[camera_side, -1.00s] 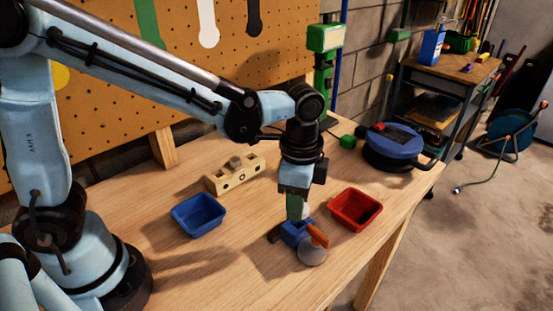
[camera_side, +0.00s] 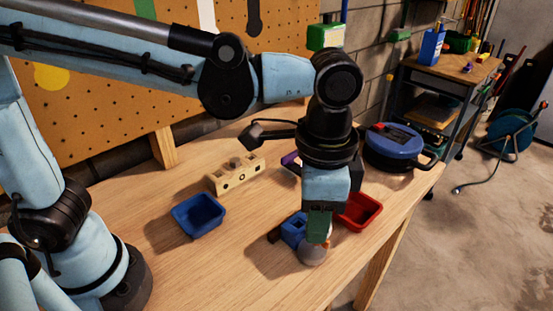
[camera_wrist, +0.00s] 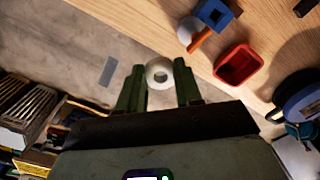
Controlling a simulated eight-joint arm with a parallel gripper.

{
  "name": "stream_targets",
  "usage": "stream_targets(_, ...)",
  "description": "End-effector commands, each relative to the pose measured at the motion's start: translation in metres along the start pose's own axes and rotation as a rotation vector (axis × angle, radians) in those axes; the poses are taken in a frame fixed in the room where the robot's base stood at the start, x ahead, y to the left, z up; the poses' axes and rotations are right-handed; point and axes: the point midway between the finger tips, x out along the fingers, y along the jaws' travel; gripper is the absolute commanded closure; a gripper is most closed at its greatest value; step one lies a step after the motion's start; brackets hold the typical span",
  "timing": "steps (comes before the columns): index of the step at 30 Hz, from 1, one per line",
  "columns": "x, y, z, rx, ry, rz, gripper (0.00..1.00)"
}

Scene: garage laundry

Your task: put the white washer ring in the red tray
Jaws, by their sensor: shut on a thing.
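The white washer ring (camera_wrist: 159,72) is between the two green fingers of my gripper (camera_wrist: 160,88) in the wrist view, with its hole visible. My gripper (camera_side: 319,228) is shut on it and held above the table. In the side view the fingers hide most or all of the ring. The red tray (camera_side: 374,211) is behind and to the right of my gripper there, its left part covered by my wrist. It looks empty in the wrist view (camera_wrist: 222,72), to the right of the held ring.
A blue block (camera_side: 291,231) and a pale round disc (camera_side: 311,255) are below my gripper, with an orange piece (camera_wrist: 201,38) by them. A blue tray (camera_side: 184,222) and a wooden block with holes (camera_side: 220,182) stand left. A blue round-topped device (camera_side: 396,142) sits behind the red tray.

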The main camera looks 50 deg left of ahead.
Motion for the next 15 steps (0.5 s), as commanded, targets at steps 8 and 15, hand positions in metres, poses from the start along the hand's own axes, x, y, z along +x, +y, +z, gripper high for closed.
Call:
stream_targets(8,0.018,-0.028,-0.058,-0.351,0.001,-0.001,0.94)
stream_targets(15,0.033,-0.044,-0.084,-0.534,0.001,-0.001,0.94)
